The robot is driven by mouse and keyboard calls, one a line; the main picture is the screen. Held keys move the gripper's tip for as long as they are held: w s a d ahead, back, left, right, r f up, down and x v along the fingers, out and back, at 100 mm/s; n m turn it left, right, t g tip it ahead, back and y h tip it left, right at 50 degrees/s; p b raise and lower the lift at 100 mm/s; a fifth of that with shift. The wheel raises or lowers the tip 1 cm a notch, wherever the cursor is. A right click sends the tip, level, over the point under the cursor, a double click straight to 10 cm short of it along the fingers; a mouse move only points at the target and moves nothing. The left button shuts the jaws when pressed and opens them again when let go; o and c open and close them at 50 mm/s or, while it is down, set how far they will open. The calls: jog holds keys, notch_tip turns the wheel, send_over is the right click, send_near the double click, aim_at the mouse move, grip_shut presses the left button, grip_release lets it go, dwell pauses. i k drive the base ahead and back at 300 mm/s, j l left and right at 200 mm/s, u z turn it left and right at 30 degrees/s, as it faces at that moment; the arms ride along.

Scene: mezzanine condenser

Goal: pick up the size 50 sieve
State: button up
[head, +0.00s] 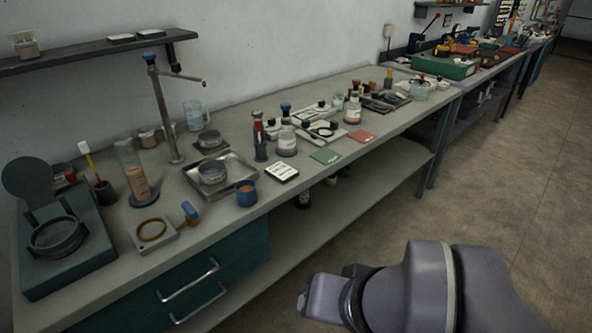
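One pan (57,238) sits on the green-based device at the far left. I cannot tell which is the size 50 sieve. My arm shows at the lower right, over the floor and apart from the bench. No gripper fingers can be made out.
The long bench (200,218) carries a tap stand (165,110), a glass cylinder (135,172), a blue cup (246,193), a balance-like block with a brass ring (152,231) and several bottles. A shelf (90,52) hangs above at left. Floor (500,200) on the right is clear.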

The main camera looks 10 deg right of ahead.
aim_at(213, 171)
jog(key=l+u, duration=0.5)
jog(key=l, duration=0.2)
jog(key=l+u, duration=0.5)
jog(key=l, duration=0.2)
